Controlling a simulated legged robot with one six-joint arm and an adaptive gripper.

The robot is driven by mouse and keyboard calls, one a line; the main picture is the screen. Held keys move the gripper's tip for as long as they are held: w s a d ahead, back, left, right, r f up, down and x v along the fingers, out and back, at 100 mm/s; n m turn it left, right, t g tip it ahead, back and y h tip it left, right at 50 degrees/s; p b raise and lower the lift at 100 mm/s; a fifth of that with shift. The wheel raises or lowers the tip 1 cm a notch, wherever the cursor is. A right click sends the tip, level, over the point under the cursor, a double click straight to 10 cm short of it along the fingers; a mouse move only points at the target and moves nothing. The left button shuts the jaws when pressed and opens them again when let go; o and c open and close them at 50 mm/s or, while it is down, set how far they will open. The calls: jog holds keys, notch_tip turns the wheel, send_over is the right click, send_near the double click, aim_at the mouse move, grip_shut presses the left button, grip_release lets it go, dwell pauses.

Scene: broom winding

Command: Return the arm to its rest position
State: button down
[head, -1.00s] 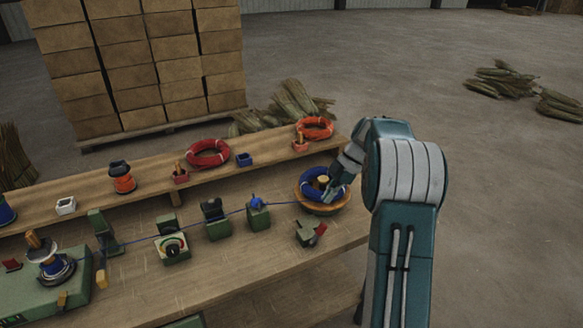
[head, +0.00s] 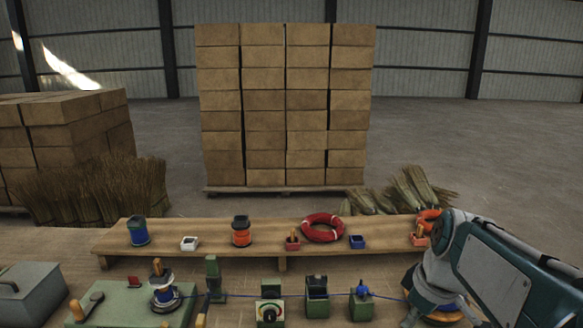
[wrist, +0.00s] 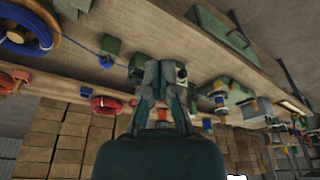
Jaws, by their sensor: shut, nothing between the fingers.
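My gripper (wrist: 163,68) shows in the middle of the wrist view, its fingers together and nothing between them, with the bench (wrist: 215,62) behind. In the head view my arm comes in from the lower right and bends down over the bench's right end; its fingertips are hard to make out there. A blue coil (wrist: 24,36) on an orange spool lies at the upper left of the wrist view, apart from the fingers. In the head view my arm mostly hides that coil.
A raised shelf (head: 190,260) carries a red coil (head: 322,228), spools and small boxes. Green fixtures (head: 317,298) and a blue line stand along the bench front. A tall carton stack (head: 286,110) and straw bundles (head: 410,188) are behind. Floor at the right is open.

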jog(key=s+a+m+t, duration=0.1)
jog(key=s+a+m, duration=0.1)
jog(key=s, duration=0.4)
jog(key=s+a+f+m+t+h, duration=0.1)
jog(key=s+a+m+t, duration=0.1)
jog(key=s+m, duration=0.3)
jog(key=shift+s+a+f+h, duration=0.3)
jog(key=shift+s+a, duration=0.15)
jog(key=shift+s, duration=0.3)
